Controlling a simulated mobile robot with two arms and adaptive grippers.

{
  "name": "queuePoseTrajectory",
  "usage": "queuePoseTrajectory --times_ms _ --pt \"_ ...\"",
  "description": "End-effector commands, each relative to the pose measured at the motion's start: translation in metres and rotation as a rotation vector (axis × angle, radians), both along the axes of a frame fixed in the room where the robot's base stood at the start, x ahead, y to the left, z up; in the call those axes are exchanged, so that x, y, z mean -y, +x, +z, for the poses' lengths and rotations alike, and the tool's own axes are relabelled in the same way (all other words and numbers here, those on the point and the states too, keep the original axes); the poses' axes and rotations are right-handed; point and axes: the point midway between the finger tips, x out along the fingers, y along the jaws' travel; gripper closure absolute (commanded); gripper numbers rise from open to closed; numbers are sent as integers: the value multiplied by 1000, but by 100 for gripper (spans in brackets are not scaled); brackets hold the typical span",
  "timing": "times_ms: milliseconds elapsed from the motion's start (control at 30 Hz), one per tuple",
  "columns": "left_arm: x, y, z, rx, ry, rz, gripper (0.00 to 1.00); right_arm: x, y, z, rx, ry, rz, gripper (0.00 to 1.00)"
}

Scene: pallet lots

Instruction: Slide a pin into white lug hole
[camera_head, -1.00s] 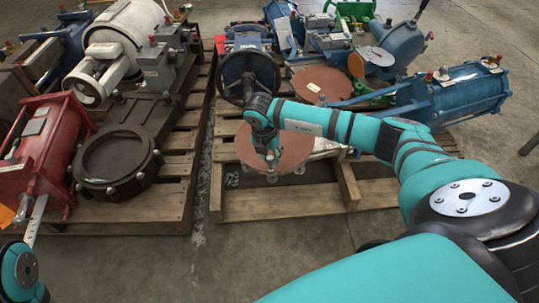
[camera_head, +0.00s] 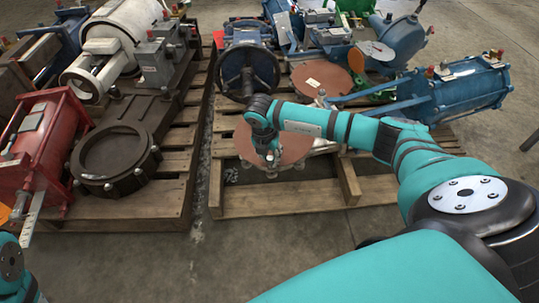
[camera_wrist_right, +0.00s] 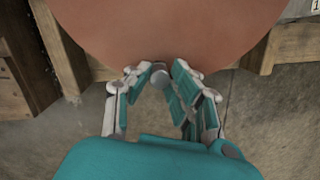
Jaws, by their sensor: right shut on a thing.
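My right gripper (camera_head: 272,158) points down at the near edge of the lower reddish-brown round disc (camera_head: 295,147), which has small pale lugs along its rim. In the right wrist view, its fingertips (camera_wrist_right: 163,77) are closed around a small grey round-ended piece that looks like a pin (camera_wrist_right: 159,79). The piece is right at the disc's edge (camera_wrist_right: 170,30). I cannot tell whether it is in a lug hole; the hole is hidden. Only part of my left arm shows at the lower left; its gripper is out of the picture.
The disc lies over a wooden pallet (camera_head: 285,204) with a dark handwheel (camera_head: 247,72) behind it. A blue cylinder (camera_head: 465,88) is at the right. A left pallet (camera_head: 110,218) bears a red cylinder (camera_head: 40,145) and a dark ring flange (camera_head: 115,160). Concrete floor is free in front.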

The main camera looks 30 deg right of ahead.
Motion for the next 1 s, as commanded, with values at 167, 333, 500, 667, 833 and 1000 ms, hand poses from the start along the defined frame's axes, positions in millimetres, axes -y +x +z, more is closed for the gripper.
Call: queuePoseTrajectory --times_ms 167,333,500,667,833,1000 --pt "0 0 0 0 1 1 60 0 0 -5 0 0 0 100" --pt "0 -1 2 4 1 1 60 0 0 -4 0 0 0 58" --pt "0 -1 2 7 0 0 60 0 0 -4 0 0 0 52" --pt "-1 -1 2 7 -5 0 60 0 0 -3 0 0 0 52" --pt "0 -1 1 5 -4 0 60 -3 0 14 1 1 1 52" --pt "0 0 1 5 -2 0 60 -9 -2 50 3 2 2 52"
